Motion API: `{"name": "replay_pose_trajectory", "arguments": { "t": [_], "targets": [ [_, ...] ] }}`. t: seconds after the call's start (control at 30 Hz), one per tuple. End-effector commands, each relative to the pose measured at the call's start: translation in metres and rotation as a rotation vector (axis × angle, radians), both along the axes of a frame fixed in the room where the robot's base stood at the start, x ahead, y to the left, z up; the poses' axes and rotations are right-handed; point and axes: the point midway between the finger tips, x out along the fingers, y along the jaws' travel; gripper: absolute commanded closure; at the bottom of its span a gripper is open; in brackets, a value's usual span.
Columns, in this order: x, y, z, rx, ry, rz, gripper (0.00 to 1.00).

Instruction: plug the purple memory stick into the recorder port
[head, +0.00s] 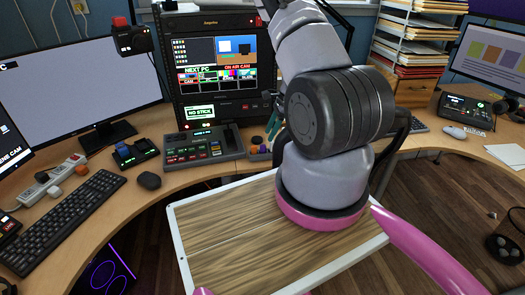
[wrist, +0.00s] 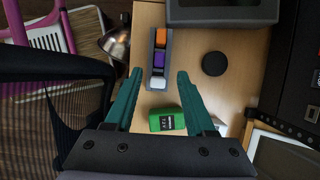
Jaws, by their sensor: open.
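The purple memory stick (wrist: 159,61) stands in a narrow grey holder (wrist: 150,60) between an orange stick (wrist: 161,35) and a white one (wrist: 157,83). My gripper (wrist: 159,72) is open, its teal fingers spread to either side of the holder in the wrist view. Nothing is held between the fingertips. In the head view the gripper (head: 273,127) shows partly past my arm, above the holder area. The recorder appears to be the dark rack unit (head: 226,110) with a green "NO STICK" display (head: 199,112). Its port cannot be made out.
A green labelled block (wrist: 167,121) lies between the finger bases in the wrist view. A black disc (wrist: 214,63) is right of the holder. A control panel (head: 203,146) stands left of my gripper.

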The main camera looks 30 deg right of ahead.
Motion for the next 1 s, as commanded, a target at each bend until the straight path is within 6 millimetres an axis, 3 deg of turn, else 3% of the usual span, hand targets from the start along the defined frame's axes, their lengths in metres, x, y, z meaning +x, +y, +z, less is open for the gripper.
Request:
{"name": "replay_pose_trajectory", "arguments": {
  "t": [0.13, 0.53, 0.8, 1.0],
  "targets": [
    [0.001, 0.006, -0.016, -0.001, 0.001, 0.0, 0.45],
    [0.002, 0.009, -0.021, -0.001, 0.001, 0.001, 0.45],
    [0.006, 0.027, -0.055, 0.0, 0.003, 0.002, 0.45],
    [0.008, 0.032, -0.065, -0.001, 0.0, 0.001, 0.45]
  ]
}}
